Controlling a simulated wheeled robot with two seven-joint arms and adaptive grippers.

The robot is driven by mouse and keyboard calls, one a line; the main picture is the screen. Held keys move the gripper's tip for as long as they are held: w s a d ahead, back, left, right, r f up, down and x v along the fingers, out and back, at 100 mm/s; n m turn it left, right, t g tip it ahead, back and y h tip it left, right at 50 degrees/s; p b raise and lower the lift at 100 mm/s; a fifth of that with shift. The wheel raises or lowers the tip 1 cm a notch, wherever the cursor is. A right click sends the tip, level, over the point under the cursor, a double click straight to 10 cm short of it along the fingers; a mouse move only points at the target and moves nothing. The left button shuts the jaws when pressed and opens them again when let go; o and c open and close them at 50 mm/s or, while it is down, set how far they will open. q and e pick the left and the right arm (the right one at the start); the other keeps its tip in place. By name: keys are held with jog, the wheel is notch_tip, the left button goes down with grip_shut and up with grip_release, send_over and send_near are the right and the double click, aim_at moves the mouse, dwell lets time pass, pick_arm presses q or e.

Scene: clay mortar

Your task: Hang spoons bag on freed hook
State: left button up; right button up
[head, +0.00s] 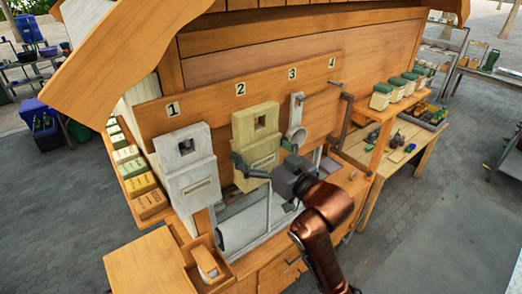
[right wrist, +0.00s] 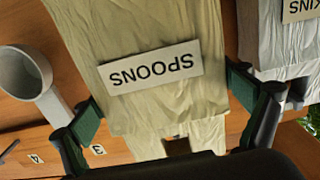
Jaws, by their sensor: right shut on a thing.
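The cream spoons bag (head: 257,145) is at the board below and just right of number 2, its top hole uppermost. In the right wrist view the bag (right wrist: 150,35) appears upside down with its SPOONS label readable. My right gripper (head: 266,158) is shut on the bag, one green-padded finger at each side; both fingers also show in the wrist view (right wrist: 163,103). I cannot tell whether a hook passes through the bag's hole. A bare hook (head: 335,83) sticks out under number 4. My left gripper is not in view.
A white napkins bag (head: 187,165) hangs under number 1, close to the left. A grey metal scoop (head: 297,122) hangs under number 3, close to the right.

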jog(key=shift+w+a+f, duration=0.3)
jog(key=shift+w+a, duration=0.3)
jog(key=shift+w, duration=0.25)
jog(key=shift+w+a+f, duration=0.25)
jog(key=shift+w+a, duration=0.35)
jog(key=shift+w, duration=0.25)
jog(key=shift+f, duration=0.1)
jog(key=o, duration=1.1)
